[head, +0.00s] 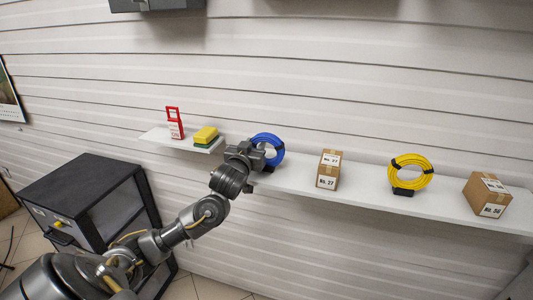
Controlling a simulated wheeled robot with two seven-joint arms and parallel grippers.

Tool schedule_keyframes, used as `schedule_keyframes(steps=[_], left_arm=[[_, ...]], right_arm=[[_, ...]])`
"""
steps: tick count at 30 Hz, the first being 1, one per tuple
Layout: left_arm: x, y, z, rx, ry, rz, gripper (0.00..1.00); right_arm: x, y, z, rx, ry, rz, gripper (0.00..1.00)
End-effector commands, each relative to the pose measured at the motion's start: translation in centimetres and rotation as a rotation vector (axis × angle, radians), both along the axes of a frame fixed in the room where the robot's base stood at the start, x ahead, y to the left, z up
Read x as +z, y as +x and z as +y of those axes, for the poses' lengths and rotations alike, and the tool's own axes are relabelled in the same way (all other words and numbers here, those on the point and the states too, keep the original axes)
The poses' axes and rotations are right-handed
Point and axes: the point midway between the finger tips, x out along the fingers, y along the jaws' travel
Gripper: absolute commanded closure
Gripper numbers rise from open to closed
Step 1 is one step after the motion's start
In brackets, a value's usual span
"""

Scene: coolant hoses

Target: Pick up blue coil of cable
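The blue coil of cable (276,146) stands upright on the white wall shelf, partly hidden behind my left gripper (258,152). My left arm comes up from the lower left and its gripper is right at the coil's left side. The fingers are small and overlap the coil, so I cannot tell whether they touch it or are closed on it. My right gripper does not show.
The white shelf (300,186) runs along the slatted wall. On it are a red-framed item (174,122), yellow and green sponges (205,137), two cardboard boxes (328,170) (487,195) and a yellow coil (410,173). A black cabinet (90,205) stands below left.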

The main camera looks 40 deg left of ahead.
Motion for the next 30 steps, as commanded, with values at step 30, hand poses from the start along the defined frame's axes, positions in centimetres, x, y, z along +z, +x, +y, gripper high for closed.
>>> schedule_keyframes(steps=[30], left_arm=[[5.2, -1.6, -1.1, -0.004, -0.004, -0.013, 1.0]], right_arm=[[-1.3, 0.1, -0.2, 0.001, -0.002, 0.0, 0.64]])
